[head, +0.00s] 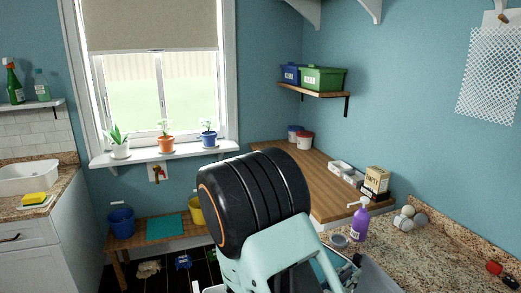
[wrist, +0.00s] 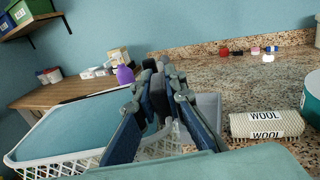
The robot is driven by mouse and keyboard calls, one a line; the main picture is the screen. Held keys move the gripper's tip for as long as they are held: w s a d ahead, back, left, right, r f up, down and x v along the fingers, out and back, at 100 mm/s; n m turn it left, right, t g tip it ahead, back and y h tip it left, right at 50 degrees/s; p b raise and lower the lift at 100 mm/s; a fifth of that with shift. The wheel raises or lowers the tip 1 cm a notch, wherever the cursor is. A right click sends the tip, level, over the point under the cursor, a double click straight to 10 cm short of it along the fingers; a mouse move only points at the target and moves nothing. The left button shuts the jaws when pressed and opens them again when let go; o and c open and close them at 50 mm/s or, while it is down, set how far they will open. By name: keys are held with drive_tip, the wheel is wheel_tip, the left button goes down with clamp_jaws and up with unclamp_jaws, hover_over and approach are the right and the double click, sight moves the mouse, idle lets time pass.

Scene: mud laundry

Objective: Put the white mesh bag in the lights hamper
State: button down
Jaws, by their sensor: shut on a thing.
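A white mesh bag (head: 489,75) hangs from a wall hook at the upper right of the head view. My gripper (wrist: 157,80) is in the middle of the wrist view, its dark fingertips close together. What lies between them is too hidden to name. In the head view my own arm covers most of the gripper. A white lattice basket (wrist: 40,168) with a teal inside is at the left of the wrist view, below and beside the fingers. No lights label shows, so I cannot tell whether it is the hamper.
A granite counter (head: 440,255) runs along the right, with a purple bottle (head: 360,222) and pale wool balls (head: 405,220). A wooden counter (head: 290,170) holds small boxes. A low bench (head: 150,233) stands under the window.

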drive_tip(key=w+a+f+n+t+y, duration=0.1)
drive_tip(key=a+f, duration=0.1)
drive_tip(key=w+a+f+n+t+y, duration=0.1)
drive_tip(key=w+a+f+y, duration=0.1)
drive_tip(key=w+a+f+n+t+y, duration=0.1)
drive_tip(key=a+f+n+t, duration=0.1)
drive_tip(key=a, duration=0.1)
drive_tip(key=shift+w+y, duration=0.25)
drive_tip(key=shift+y, duration=0.15)
drive_tip(key=shift+w+a+f+y, duration=0.2)
drive_tip(key=shift+a+f+y, duration=0.2)
drive_tip(key=shift+a, duration=0.05)
drive_tip(key=shift+s+d, duration=0.1)
drive_tip(key=shift+d, duration=0.05)
